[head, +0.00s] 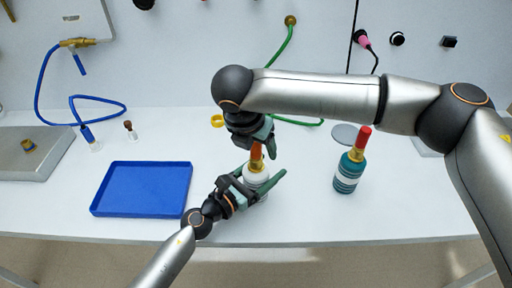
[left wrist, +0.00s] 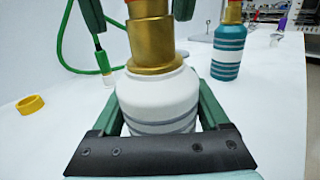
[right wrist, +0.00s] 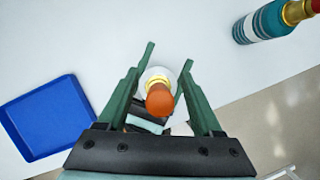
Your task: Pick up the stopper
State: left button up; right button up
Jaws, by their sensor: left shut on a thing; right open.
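A white bottle (head: 256,180) with grey bands and a gold neck (left wrist: 152,45) stands upright on the bench. Its orange-red stopper (head: 256,152) sits on top of the neck; the left wrist view shows only its lower edge. My left gripper (head: 264,186) is shut on the white bottle's body, a finger on each side. My right gripper (right wrist: 168,58) is open above the bottle, pointing down. In the right wrist view the stopper (right wrist: 160,99) lies between its fingers, with gaps on both sides. The right gripper partly hides the stopper in the head view.
A teal banded bottle (head: 348,175) with a red top stands to the right. A blue tray (head: 142,190) lies to the left.

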jog(key=shift+c, duration=0.2)
grip_shut()
dwell(0.3)
